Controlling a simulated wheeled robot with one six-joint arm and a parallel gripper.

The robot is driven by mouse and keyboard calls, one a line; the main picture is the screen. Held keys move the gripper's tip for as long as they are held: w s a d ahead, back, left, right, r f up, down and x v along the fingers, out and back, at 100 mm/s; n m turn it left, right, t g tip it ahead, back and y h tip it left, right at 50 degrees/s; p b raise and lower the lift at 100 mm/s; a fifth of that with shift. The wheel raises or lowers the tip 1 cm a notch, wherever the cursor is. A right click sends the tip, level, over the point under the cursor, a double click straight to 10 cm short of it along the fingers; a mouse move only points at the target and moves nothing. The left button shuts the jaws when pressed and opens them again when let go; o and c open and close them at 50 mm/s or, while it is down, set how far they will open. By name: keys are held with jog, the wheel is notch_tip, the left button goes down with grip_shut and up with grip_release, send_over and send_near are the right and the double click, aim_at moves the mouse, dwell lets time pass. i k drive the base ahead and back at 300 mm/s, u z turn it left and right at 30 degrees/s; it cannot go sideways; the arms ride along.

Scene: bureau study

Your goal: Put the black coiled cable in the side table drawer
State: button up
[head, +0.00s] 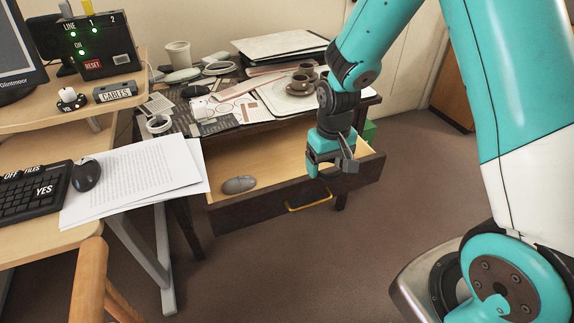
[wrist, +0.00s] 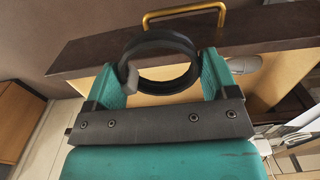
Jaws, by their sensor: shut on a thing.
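The black coiled cable (wrist: 160,37) is a ring held between the two teal fingers of my gripper (wrist: 163,80) in the wrist view. A small grey piece sits on its left side. In the head view my gripper (head: 332,168) hangs over the right part of the open side table drawer (head: 285,212), and the cable is hard to make out there. The drawer is pulled out, with a pale wooden inside, a dark front and a brass handle (head: 308,202). The drawer front also shows in the wrist view (wrist: 100,52), beyond the cable.
A grey mouse (head: 239,184) lies at the drawer's left end. A desk with paper sheets (head: 140,175) stands at left. The drawer's middle is clear.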

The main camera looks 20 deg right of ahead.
aim_at(285, 172)
jog(key=k, duration=0.25)
jog(key=z, duration=2.05)
jog(key=i, duration=1.1)
jog(key=u, duration=2.65)
jog(key=i, duration=0.5)
